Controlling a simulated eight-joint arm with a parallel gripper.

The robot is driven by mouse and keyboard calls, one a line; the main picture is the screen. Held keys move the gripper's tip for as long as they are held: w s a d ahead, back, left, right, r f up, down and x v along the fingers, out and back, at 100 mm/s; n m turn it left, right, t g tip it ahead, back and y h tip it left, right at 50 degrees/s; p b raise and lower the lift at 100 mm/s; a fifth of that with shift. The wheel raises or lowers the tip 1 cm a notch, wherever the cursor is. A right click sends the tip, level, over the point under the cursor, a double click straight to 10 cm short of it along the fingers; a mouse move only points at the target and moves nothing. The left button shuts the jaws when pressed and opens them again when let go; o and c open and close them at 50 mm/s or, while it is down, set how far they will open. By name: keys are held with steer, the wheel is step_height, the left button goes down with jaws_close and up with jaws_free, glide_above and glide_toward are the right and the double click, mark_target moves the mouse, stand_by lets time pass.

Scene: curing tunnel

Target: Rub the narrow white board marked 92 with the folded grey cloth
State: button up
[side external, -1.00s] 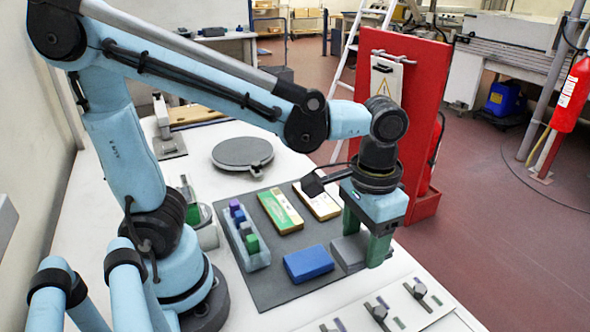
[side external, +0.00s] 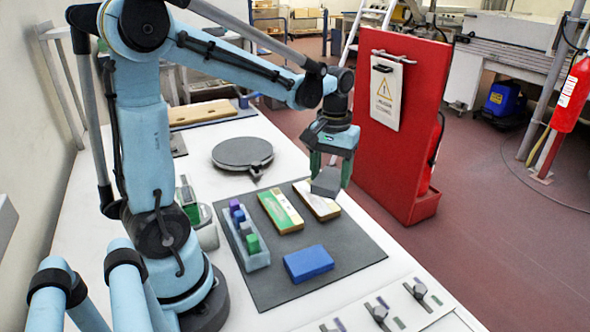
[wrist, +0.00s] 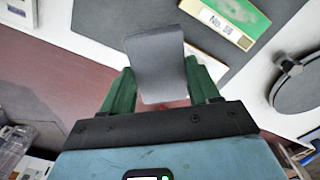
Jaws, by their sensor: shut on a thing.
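My gripper (side external: 331,168) is shut on the folded grey cloth (side external: 325,183), which hangs below its green fingers. In the wrist view the cloth (wrist: 158,62) sits between the two fingers (wrist: 160,90). The narrow white board (side external: 316,203) lies on the dark mat, and the cloth covers part of its far end in the side view. I cannot tell whether cloth and board touch. In the wrist view only a pale strip of the board (wrist: 206,62) shows past the cloth. Its number is not readable.
A green-and-white board (side external: 281,211) lies left of the white one on the mat (side external: 350,268). A blue block (side external: 308,263) and a tray of coloured blocks (side external: 250,255) are nearer. A round grey plate (side external: 242,152) stands behind. A red panel (side external: 415,120) rises at right.

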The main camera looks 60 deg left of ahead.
mark_target(322, 210)
steer(key=shift+a+f+n, duration=0.1)
steer(key=shift+a+n, duration=0.2)
steer(key=shift+a, duration=0.6)
steer(key=shift+f, duration=3.8)
steer(key=shift+a, duration=0.75)
steer(key=shift+c, duration=0.4)
steer(key=shift+a+f, duration=0.2)
steer(key=shift+a, duration=4.7)
steer(key=shift+d, duration=5.5)
steer(key=shift+d+r, duration=0.15)
steer(key=shift+d, duration=0.05)
steer(key=shift+r, duration=3.9)
